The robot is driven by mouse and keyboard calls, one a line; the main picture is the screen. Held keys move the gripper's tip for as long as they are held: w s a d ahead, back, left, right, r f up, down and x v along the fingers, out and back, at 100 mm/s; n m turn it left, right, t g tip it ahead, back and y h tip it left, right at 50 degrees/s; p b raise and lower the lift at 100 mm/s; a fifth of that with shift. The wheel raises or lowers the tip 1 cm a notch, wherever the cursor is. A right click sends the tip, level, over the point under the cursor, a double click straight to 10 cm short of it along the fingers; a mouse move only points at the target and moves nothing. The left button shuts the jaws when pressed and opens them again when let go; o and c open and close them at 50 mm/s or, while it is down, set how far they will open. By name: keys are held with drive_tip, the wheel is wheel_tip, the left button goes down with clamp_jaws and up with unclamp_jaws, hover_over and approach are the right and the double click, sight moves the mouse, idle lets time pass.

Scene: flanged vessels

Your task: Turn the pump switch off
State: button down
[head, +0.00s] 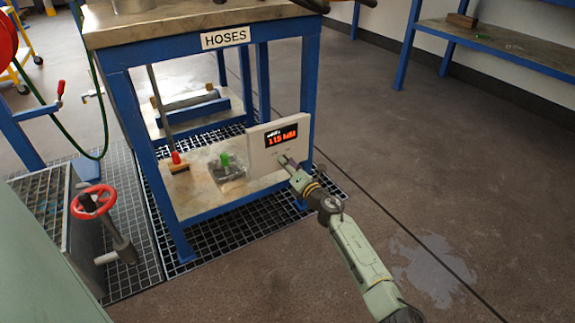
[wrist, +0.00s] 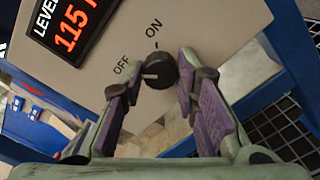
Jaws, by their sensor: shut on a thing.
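The pump switch (wrist: 161,69) is a black round knob on a beige panel (wrist: 215,35), with ON and OFF printed beside it. Its white mark points left, roughly toward the OFF label (wrist: 121,66). My gripper (wrist: 157,80) has one purple-padded finger on each side of the knob and is shut on it. In the head view, my gripper (head: 287,162) is at the front of the panel (head: 257,160), where the knob is too small to make out clearly.
The panel's display (wrist: 73,25) shows 115 in red. The panel stands on the lower shelf (head: 200,200) of a blue-framed bench labelled HOSES. A green-knobbed fitting (head: 228,168) is left of it. A red handwheel valve (head: 93,202) stands further left. The floor to the right is clear.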

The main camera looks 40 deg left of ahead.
drive_tip(key=c, duration=1.2)
unclamp_jaws()
drive_tip(key=shift+c, duration=0.2)
drive_tip(key=v, duration=0.7)
drive_tip(key=shift+d, duration=0.25)
drive_tip(key=shift+s, duration=0.1)
